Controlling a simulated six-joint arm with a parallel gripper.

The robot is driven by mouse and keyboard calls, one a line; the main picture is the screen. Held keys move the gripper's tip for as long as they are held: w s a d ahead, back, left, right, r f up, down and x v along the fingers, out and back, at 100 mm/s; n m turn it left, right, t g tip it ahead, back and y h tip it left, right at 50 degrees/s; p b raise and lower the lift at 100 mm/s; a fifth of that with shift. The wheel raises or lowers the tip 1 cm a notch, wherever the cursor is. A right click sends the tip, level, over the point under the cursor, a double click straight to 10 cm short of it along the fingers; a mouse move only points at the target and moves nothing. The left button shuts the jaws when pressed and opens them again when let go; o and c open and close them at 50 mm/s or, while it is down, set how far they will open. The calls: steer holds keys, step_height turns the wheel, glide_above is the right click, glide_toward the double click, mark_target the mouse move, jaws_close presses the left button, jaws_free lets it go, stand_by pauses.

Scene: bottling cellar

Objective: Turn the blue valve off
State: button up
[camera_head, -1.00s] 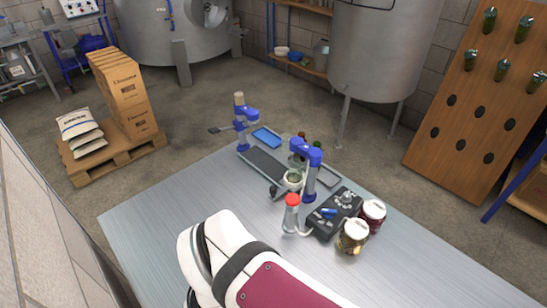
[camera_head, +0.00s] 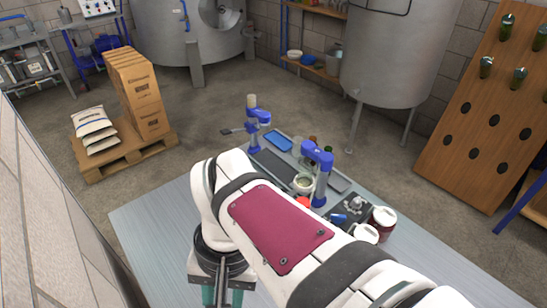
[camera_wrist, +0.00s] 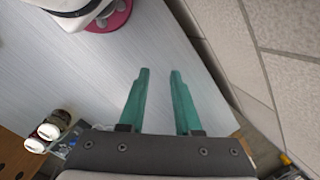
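A small blue valve handle (camera_head: 338,219) sits on a dark box (camera_head: 352,209) at the right side of the metal table (camera_head: 150,225), in the head view. My arm covers part of the box, and the handle's exact angle is hard to tell. My gripper (camera_head: 222,296) hangs over the table's left front part, well to the left of the valve and apart from it. In the wrist view its two teal fingers (camera_wrist: 159,73) stand apart with nothing between them. The valve cannot be made out in the wrist view.
A red cap (camera_head: 303,202) shows just behind my arm. Lidded jars (camera_head: 382,222) stand beside the box, also in the wrist view (camera_wrist: 48,130). Two blue-jointed devices (camera_head: 318,170), trays (camera_head: 278,141) and a cup (camera_head: 303,183) fill the table's back. The left part of the table is bare.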

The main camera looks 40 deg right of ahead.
steer(key=shift+o, duration=0.7)
steer(key=w+d+r+m, duration=0.2)
steer(key=w+d+m, duration=0.2)
steer(key=w+d, duration=0.2)
steer(key=shift+w+d+m, duration=0.3)
steer(key=shift+w+d, duration=0.1)
steer(key=shift+d, duration=0.45)
steer(key=m+t, duration=0.4)
steer(key=m, duration=1.1)
glide_above(339, 215)
steer(key=s+d, duration=0.4)
steer(key=s, duration=0.1)
step_height(339, 215, down, 6)
steer(key=f, duration=0.1)
steer(key=shift+y, duration=0.3)
steer(key=x, duration=1.5)
steer(key=shift+s+f, duration=0.15)
steer(key=shift+f, duration=0.05)
steer(key=shift+c, duration=0.2)
jaws_close()
